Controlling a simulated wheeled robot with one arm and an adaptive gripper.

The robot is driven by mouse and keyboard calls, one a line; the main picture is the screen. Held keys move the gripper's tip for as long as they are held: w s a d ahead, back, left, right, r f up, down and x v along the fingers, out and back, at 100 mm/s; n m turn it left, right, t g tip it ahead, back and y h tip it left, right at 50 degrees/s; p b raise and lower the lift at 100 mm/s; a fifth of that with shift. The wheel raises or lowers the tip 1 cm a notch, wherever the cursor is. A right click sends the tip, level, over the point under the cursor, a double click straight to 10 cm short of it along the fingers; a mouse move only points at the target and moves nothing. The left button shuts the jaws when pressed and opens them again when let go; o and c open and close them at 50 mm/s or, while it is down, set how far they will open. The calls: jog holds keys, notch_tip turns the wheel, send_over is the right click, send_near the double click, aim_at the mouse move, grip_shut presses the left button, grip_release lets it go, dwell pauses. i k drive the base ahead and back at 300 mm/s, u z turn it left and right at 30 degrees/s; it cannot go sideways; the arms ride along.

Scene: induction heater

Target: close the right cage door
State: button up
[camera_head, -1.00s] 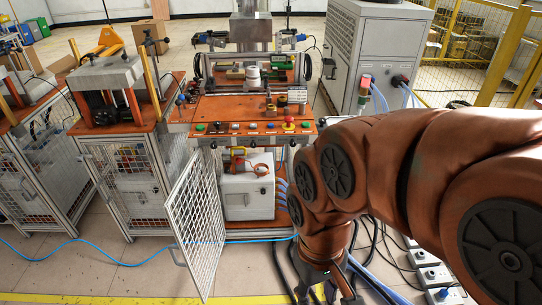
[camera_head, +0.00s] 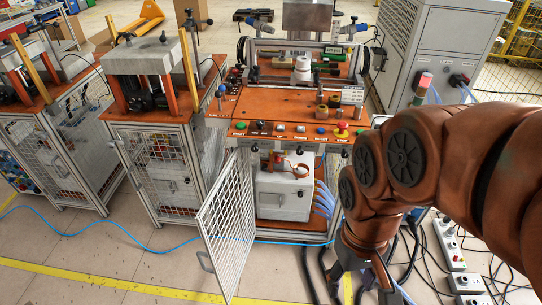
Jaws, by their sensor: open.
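A mesh cage door (camera_head: 228,226) with a pale metal frame hangs open on the left side of the lower bay of the orange-topped machine (camera_head: 283,104). It swings out toward me, with a small handle on its free edge. No door shows on the right side of that bay; my arm covers part of that side. My gripper (camera_head: 362,290) points down at the bottom edge of the view, right of the open mesh door and apart from it. It is open, partly cut off by the frame, and nothing shows between its fingers.
A white box (camera_head: 284,196) sits in the bay. A blue cable (camera_head: 130,236) and a yellow line (camera_head: 120,283) run along the floor. Dark cables and power strips (camera_head: 452,250) lie at right. A grey cabinet (camera_head: 436,55) stands behind. Floor left of the door is mostly clear.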

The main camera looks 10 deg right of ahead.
aim_at(209, 255)
jog(key=u, duration=2.1)
jog(key=i, duration=1.75)
jog(key=z, duration=3.3)
